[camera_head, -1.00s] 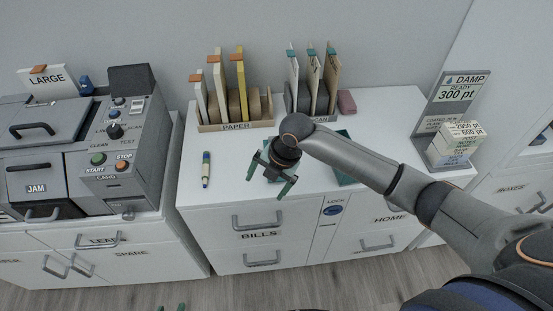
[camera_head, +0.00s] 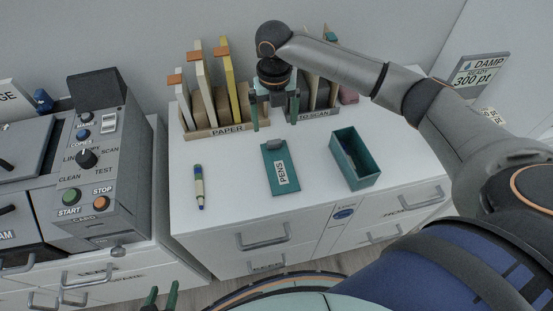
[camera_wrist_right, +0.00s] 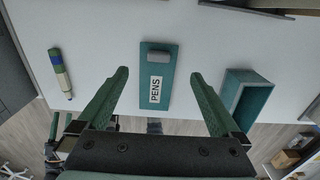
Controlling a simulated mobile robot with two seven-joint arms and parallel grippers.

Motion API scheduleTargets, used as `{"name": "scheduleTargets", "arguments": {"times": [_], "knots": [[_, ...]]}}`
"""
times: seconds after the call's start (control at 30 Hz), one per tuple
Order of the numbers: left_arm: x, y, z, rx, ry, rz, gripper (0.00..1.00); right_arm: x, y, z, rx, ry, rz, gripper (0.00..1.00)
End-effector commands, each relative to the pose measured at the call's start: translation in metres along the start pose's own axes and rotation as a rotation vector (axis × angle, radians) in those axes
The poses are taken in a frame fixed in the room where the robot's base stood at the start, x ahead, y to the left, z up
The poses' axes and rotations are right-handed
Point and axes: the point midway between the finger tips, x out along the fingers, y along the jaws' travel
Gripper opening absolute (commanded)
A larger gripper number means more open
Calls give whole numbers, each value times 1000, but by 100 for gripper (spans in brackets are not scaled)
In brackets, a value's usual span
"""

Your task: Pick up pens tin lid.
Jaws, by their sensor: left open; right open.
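The pens tin lid (camera_head: 281,177) is a flat teal rectangle with a grey knob and a white PENS label. It lies on the white desk top, and it shows whole in the right wrist view (camera_wrist_right: 157,97). The open teal tin (camera_head: 355,158) stands to its right, apart from it, and also shows in the wrist view (camera_wrist_right: 246,95). My right gripper (camera_head: 275,110) is open and empty, above the desk behind the lid in the head view. In the wrist view its fingers (camera_wrist_right: 157,82) appear on either side of the lid. My left gripper (camera_head: 162,297) is open, low in front of the furniture.
A marker pen (camera_head: 199,187) lies left of the lid. The PAPER rack (camera_head: 215,131) and the TO SCAN rack (camera_head: 315,113) stand behind, close to my right gripper. A grey control machine (camera_head: 98,175) stands on the left. The desk around the lid is clear.

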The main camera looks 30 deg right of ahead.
Motion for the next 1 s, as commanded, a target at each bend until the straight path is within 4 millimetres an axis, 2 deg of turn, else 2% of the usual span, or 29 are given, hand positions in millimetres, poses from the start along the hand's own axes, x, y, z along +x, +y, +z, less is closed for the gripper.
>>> {"name": "scheduleTargets", "arguments": {"times": [0.1, 0.37, 0.63, 0.77, 0.97, 1.0], "knots": [[1, 0, 4, -1, -6, 1, 50, 22, 0, -1, 0, 2, 0, 100], [2, 1, 5, 0, -9, 2, 50, 44, 1, 0, 0, 0, 1, 100], [5, 2, 3, 1, -4, 5, 50, 82, 2, 2, 0, 1, 0, 100], [5, 3, 2, 1, -3, 7, 50, 89, 2, 2, 0, -2, 1, 100], [5, 3, 1, 1, -2, 8, 50, 89, 2, 2, 0, -2, 1, 100], [5, 3, 1, 1, -2, 8, 50, 89, 2, 2, 0, -2, 1, 96]]}}
